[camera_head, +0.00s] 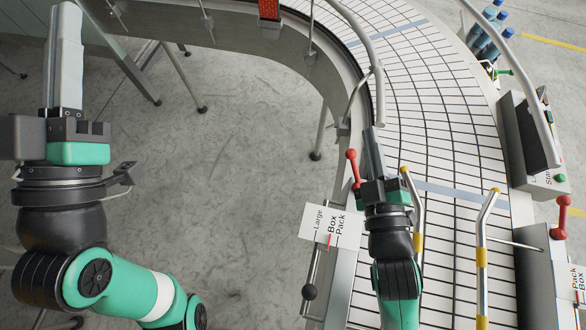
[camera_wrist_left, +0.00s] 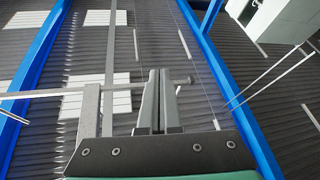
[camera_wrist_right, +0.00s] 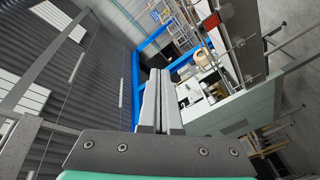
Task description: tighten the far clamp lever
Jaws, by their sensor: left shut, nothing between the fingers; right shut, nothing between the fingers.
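In the head view, one red clamp lever (camera_head: 353,168) stands at the near-left side of the curved conveyor, just left of my right gripper. A second red lever (camera_head: 562,216) stands at the right edge; the frames do not settle which is the far one. My right gripper (camera_head: 371,133) is shut and empty over the conveyor's inner edge, its fingers pointing up the picture; whether it touches the lever I cannot tell. My left gripper (camera_head: 68,10) is shut and empty over the floor at the far left. The wrist views show shut fingers and no lever.
The slatted conveyor (camera_head: 440,110) curves through the right half. Yellow-banded guide rails (camera_head: 482,257) flank the lane. A sign (camera_head: 332,227) reading Large Box Pack and a black knob (camera_head: 309,291) are beside my right arm. A control box (camera_head: 535,150) stands right. Bare floor (camera_head: 230,160) fills the middle-left.

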